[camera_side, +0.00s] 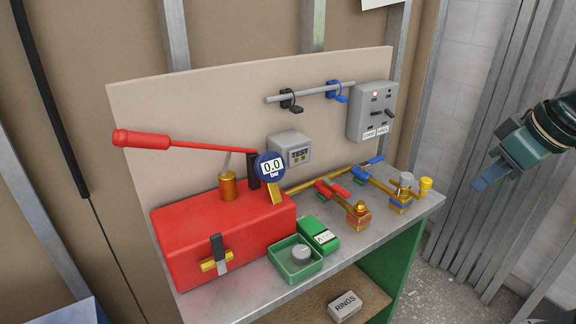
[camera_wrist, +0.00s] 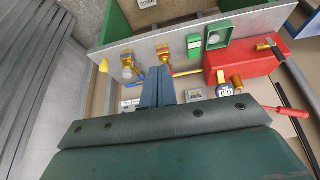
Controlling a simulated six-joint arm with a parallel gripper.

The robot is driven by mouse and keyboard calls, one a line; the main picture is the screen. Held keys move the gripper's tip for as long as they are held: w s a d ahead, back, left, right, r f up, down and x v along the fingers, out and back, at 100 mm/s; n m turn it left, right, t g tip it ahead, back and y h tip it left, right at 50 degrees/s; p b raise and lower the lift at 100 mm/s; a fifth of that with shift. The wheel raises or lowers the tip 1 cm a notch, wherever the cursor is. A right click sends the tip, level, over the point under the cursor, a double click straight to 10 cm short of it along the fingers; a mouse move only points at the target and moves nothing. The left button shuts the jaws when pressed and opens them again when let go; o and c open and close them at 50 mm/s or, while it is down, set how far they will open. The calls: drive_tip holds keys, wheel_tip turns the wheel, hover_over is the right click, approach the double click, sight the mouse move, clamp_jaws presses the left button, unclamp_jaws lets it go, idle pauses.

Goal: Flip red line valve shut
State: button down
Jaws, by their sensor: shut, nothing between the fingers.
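The red line valve (camera_side: 358,216) is a brass body near the front of the metal bench, with a red lever (camera_side: 330,188) stretching back and left from it. A second brass valve (camera_side: 400,197) with a blue lever stands to its right. My gripper (camera_side: 482,184) hangs in the air right of the bench, apart from both valves, with its blue fingers together and nothing held. In the wrist view the fingers (camera_wrist: 157,73) overlap the area by the red line valve (camera_wrist: 162,60) and hide part of it.
A red pump box (camera_side: 220,240) with a long red handle and a gauge reading 0.0 (camera_side: 270,168) fills the bench's left. Green trays (camera_side: 318,235) lie in front. A grey wall box (camera_side: 372,112) and hanging locks are on the back panel.

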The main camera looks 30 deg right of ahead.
sight(335, 187)
drive_tip(key=w+a+f+m+g+h, duration=0.1)
drive_tip(key=w+a+f+h, duration=0.15)
drive_tip(key=w, duration=0.85)
drive_tip(key=w+a+f+h, duration=0.1)
drive_tip(key=w+a+f, duration=0.25)
drive_tip(key=w, duration=0.85)
drive_tip(key=w+a+f+h, duration=0.2)
drive_tip(key=w+a+f, duration=0.2)
drive_tip(key=f, duration=0.4)
drive_tip(key=shift+w, duration=0.9)
drive_tip(key=shift+d, duration=0.1)
drive_tip(key=x, duration=0.9)
drive_tip(key=shift+w+d+f, duration=0.15)
drive_tip(key=shift+w+f, duration=0.05)
drive_tip(key=shift+f, duration=0.15)
drive_tip(key=d, duration=0.2)
drive_tip(key=shift+w+d+f, duration=0.1)
drive_tip(key=shift+d, duration=0.9)
